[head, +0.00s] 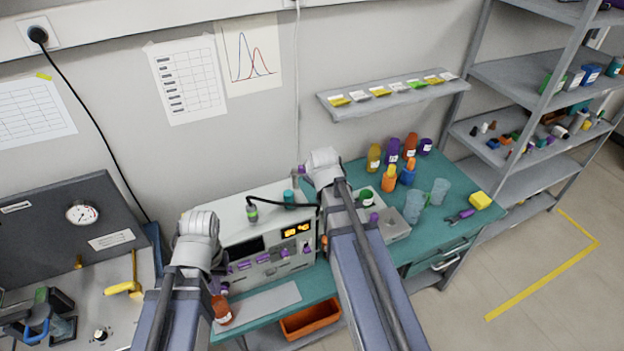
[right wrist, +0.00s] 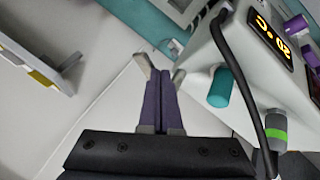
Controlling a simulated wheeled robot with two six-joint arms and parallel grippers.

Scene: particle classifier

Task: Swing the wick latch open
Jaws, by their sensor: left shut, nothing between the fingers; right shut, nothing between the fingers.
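The white classifier instrument (head: 262,222) stands on the teal bench, with a lit orange display (head: 296,230) and purple fittings along its front. A teal cylinder (head: 289,197) stands on its top and also shows in the right wrist view (right wrist: 220,88). I cannot tell which part is the wick latch. My left gripper (head: 217,285) is shut and empty at the instrument's front left corner, partly hidden by its arm. My right gripper (right wrist: 157,78) is shut and empty beside the instrument's top, apart from the teal cylinder. In the head view my right arm hides most of it.
A black cable with a green-banded plug (head: 252,211) arches over the instrument. An orange bottle (head: 221,308) stands at its front left. Several bottles and cups stand on the bench's right. A wall shelf (head: 394,92) is above. An orange bin (head: 310,319) sits below the bench.

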